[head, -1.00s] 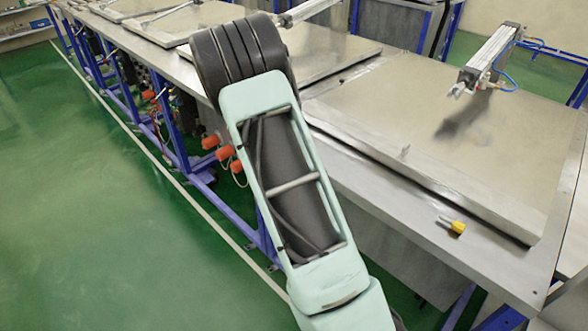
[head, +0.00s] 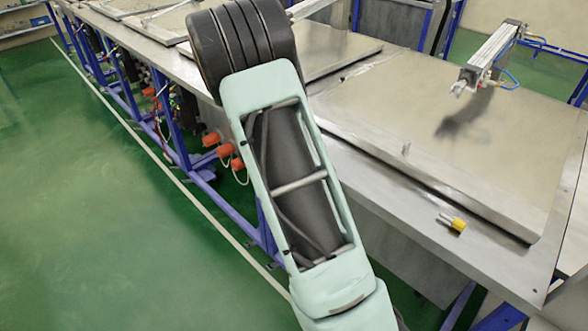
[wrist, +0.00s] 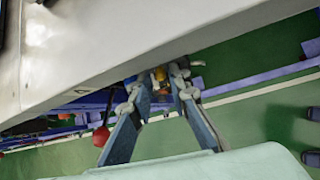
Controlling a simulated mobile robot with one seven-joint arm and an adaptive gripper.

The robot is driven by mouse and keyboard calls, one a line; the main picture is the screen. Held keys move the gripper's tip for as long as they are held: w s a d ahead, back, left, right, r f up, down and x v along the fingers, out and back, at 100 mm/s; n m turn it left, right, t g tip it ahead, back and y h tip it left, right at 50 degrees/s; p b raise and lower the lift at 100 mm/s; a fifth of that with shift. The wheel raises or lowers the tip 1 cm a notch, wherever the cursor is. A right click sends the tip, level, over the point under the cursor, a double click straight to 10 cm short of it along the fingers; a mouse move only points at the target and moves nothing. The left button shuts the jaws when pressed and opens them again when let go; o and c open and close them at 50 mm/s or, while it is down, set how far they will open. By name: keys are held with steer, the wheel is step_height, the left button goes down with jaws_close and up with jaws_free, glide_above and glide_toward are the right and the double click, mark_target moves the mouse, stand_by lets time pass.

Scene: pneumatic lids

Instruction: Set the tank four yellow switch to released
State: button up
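A small yellow switch with a grey stem (head: 457,224) sits on the metal table top near its front edge in the head view, to the right of my arm and apart from it. In the wrist view, my gripper (wrist: 160,78) has its two fingers apart, below the table edge. A small yellow part (wrist: 160,74) shows between and beyond the fingertips; I cannot tell whether it is touched or which tank it belongs to. My gripper is hidden behind my arm in the head view.
Flat metal lids (head: 440,130) lie along the table. A pneumatic cylinder (head: 492,52) with blue hoses stands over the nearest lid. Orange-red knobs (head: 224,152) stick out by the blue frame; a red ball (wrist: 100,137) shows in the wrist view. Green floor at left is clear.

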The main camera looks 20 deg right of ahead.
steer(key=v, duration=0.9)
